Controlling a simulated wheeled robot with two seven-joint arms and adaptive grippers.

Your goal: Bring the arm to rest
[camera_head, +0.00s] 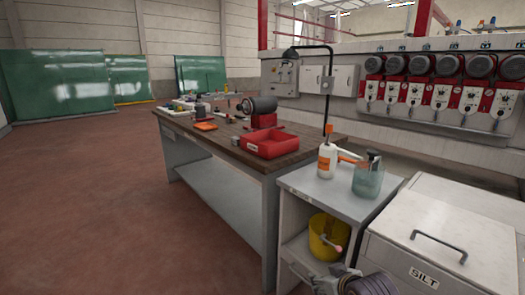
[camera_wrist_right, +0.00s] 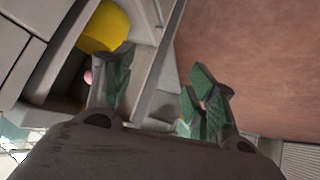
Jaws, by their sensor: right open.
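My right gripper (camera_head: 338,275) shows at the bottom edge of the head view, in front of the small grey cabinet and just below the yellow bucket. In the right wrist view my right gripper (camera_wrist_right: 160,92) has its two green-padded fingers spread apart with nothing between them. The yellow bucket (camera_head: 322,243) sits on the cabinet's inner shelf; it also shows in the right wrist view (camera_wrist_right: 105,27), beyond the left finger and apart from it. My left gripper is not in view.
The small grey cabinet (camera_head: 305,180) carries a white bottle (camera_head: 327,160) and a bluish pump jar (camera_head: 368,178). A white SILT box (camera_head: 450,215) stands at right. Behind is a workbench (camera_head: 225,140) with a red tray (camera_head: 270,145). The reddish floor (camera_head: 90,220) at left is clear.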

